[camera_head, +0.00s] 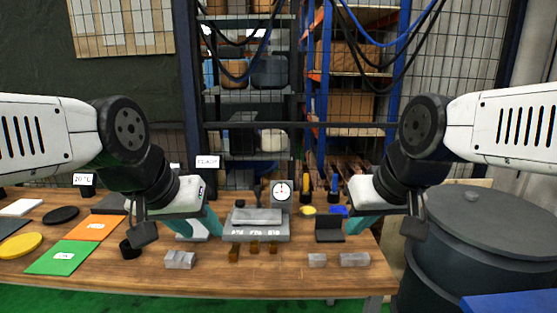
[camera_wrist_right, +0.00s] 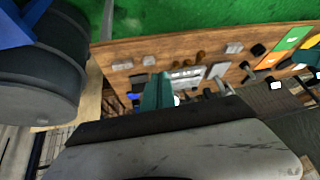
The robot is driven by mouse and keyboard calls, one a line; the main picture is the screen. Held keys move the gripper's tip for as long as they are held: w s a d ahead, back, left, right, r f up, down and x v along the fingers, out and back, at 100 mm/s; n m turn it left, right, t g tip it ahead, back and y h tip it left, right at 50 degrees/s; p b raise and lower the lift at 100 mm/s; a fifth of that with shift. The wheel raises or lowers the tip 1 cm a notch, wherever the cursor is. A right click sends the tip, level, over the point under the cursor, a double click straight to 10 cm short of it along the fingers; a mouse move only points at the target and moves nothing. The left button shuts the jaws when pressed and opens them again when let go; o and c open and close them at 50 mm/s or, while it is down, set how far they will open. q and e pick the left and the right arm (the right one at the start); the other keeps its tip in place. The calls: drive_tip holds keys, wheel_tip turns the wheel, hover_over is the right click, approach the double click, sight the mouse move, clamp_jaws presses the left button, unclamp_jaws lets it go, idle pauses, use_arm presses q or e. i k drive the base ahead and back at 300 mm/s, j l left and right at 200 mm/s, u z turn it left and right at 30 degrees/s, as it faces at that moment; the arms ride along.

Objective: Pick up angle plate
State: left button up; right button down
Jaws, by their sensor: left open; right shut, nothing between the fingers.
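A dark L-shaped piece (camera_head: 329,230), which looks like the angle plate, stands on the workbench right of centre in the head view. I cannot be certain of its identity. My left gripper (camera_head: 200,222), with teal fingers, is open over the bench left of the grey fixture; nothing shows held in it. My right gripper (camera_head: 360,223) is shut and empty, just right of the dark L-shaped piece and apart from it. Its teal fingers also show in the right wrist view (camera_wrist_right: 156,94), pointing toward the bench.
Green (camera_head: 62,258) and orange (camera_head: 94,228) mats lie left. A large dark bin (camera_head: 480,245) stands right of the bench.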

sight(328, 227)
drive_tip(key=i+l, duration=0.9)
drive_tip(key=k+l, duration=0.05)
drive_tip(key=l, duration=0.05)
